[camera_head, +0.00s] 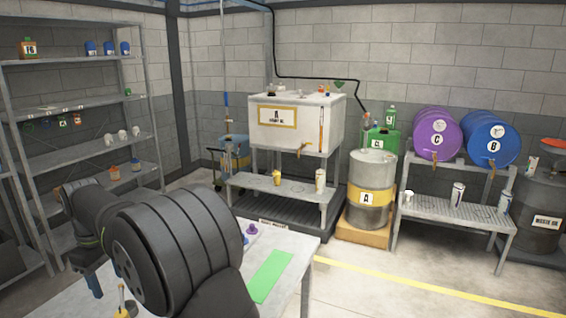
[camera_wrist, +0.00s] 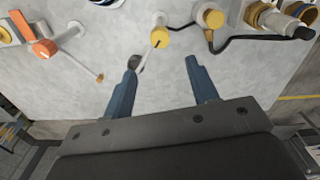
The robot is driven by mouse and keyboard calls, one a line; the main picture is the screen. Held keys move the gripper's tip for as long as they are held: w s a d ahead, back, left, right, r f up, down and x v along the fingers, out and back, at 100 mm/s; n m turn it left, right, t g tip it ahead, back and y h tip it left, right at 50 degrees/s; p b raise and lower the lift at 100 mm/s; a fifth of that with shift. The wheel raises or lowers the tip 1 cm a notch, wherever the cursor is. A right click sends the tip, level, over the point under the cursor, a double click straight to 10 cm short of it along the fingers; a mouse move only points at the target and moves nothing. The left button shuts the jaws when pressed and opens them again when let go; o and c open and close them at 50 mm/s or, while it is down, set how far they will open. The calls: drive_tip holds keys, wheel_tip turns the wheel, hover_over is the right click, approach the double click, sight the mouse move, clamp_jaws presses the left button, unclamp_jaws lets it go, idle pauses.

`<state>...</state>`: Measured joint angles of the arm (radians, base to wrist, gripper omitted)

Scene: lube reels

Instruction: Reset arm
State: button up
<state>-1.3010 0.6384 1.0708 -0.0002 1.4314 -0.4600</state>
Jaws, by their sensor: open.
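My gripper (camera_wrist: 162,70) is open in the wrist view, its two blue fingers spread wide with nothing held between them. Beyond the fingertips is a pale grey table top (camera_wrist: 90,85). In the head view my dark arm fills the lower left, and one blue finger (camera_head: 94,284) points down beside the table's left side. The rest of the gripper is mostly hidden by the arm there.
In the head view, a green mat (camera_head: 268,276) lies on the table. Shelves (camera_head: 75,95) stand left; drums (camera_head: 438,135) stand right.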

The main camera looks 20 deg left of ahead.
sight(121, 314)
wheel_tip(121, 314, down, 12)
drive_tip(key=shift+r, duration=0.15)
drive_tip(key=m, duration=0.4)
drive_tip(key=shift+r, duration=0.15)
drive_tip(key=m, duration=0.9)
drive_tip(key=shift+m, duration=2.2)
